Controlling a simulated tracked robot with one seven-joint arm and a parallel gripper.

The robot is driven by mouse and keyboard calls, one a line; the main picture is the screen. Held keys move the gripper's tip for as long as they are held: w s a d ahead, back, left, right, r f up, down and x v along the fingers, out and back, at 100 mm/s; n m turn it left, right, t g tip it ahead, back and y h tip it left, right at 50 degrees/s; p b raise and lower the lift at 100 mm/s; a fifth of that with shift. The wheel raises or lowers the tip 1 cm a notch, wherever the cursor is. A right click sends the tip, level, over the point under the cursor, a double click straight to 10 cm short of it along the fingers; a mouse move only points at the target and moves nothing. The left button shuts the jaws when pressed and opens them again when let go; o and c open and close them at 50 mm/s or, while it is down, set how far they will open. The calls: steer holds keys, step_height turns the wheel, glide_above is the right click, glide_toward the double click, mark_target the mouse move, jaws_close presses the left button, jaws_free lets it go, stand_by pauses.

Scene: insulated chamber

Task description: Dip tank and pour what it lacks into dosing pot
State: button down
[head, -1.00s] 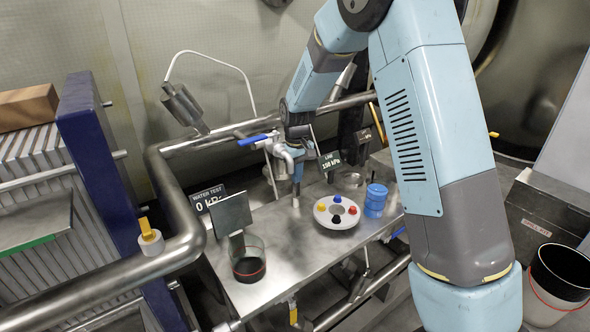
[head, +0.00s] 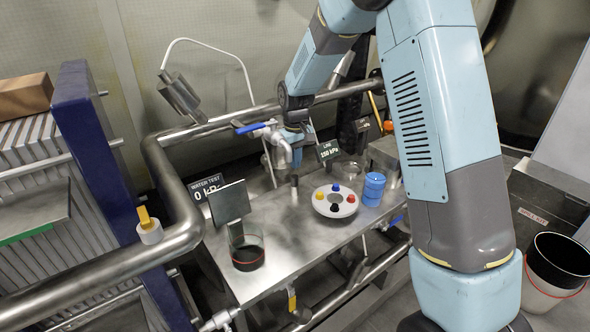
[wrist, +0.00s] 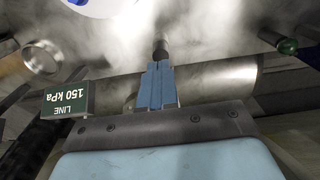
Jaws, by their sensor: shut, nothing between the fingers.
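My gripper (wrist: 159,66) is shut and empty. In the wrist view its blue fingertips point at a short dark-topped peg (wrist: 161,49); whether they touch cannot be told. In the head view the peg (head: 294,184) stands on the steel bench (head: 285,225), below my wrist. A clear beaker with dark contents (head: 247,256) stands at the bench's front left. A white round holder (head: 323,207) with several coloured caps sits right of the peg, beside a blue jar (head: 373,189). A clear round vessel (head: 349,170) stands behind them. I cannot tell which vessel is the dosing pot.
The water test display (head: 206,187) reads 0 kPa; the line display (head: 328,151) reads 150 kPa. A dark panel (head: 229,202) stands behind the beaker. A thick pipe rail (head: 178,195) bounds the left. A black-lined bucket (head: 557,268) stands at right. Bench between beaker and holder is clear.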

mark_target(296, 177)
step_height(296, 177, up, 10)
steer(key=s+d+r+m+t, duration=0.2)
steer(key=s+d+r, duration=0.5)
steer(key=d+r, duration=0.15)
steer(key=s+d+r+m+t, duration=0.1)
steer(key=s+d, duration=0.3)
steer(key=s, duration=0.5)
steer(key=s+d+r+m+t, duration=0.1)
steer(key=s+d, duration=0.3)
steer(key=s, duration=0.5)
steer(key=s+d+r+m+t, duration=0.1)
steer(key=s+d, duration=0.3)
steer(key=s, duration=0.5)
steer(key=shift+r+m+t, duration=0.3)
steer(key=shift+r+m, duration=0.55)
steer(key=shift+m, duration=0.05)
steer(key=c, duration=1.8)
jaws_free()
steer(key=shift+w, duration=0.1)
steer(key=shift+c, duration=0.2)
